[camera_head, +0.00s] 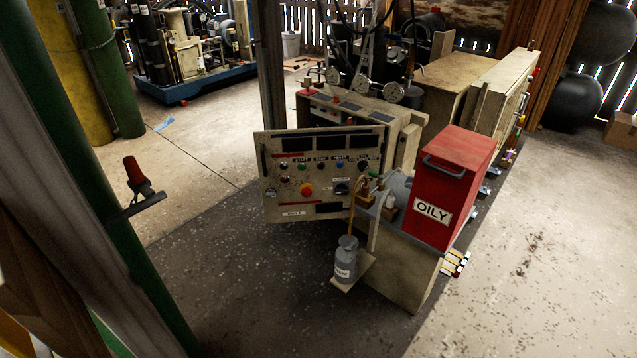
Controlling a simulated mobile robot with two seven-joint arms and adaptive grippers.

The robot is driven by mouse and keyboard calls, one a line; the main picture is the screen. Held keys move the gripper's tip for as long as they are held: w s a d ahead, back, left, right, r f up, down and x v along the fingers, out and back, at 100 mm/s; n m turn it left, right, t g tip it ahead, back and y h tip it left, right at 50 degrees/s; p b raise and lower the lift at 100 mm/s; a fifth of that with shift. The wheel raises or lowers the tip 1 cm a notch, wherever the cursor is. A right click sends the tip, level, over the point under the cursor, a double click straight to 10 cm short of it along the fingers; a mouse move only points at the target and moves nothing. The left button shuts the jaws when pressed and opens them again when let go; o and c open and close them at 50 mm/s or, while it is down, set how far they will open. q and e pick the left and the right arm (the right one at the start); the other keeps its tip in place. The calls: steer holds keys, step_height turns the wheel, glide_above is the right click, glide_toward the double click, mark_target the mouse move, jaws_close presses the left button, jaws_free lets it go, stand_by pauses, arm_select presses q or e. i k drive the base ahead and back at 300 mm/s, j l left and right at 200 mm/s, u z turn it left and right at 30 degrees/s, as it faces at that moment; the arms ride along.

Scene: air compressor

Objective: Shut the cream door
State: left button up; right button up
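A cream door-like panel (323,177) stands in the middle of the view, with dark screens, coloured buttons and a red knob on its face. It appears swung out at an angle from the cream cabinet (400,140) behind it, its free edge to the left and its right edge close to the cabinet. The exact hinge line and gap are hard to see. Neither of my grippers is in view.
A red bin (456,185) marked OILY stands to the right of the panel. A small grey canister (346,258) sits on a bracket below it. Green posts (120,230) rise at the left. The dark mat (240,270) in front is clear.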

mark_target(289, 205)
steer(key=u, duration=1.75)
steer(key=l+u, duration=0.35)
steer(key=l, duration=0.5)
steer(key=k, duration=0.05)
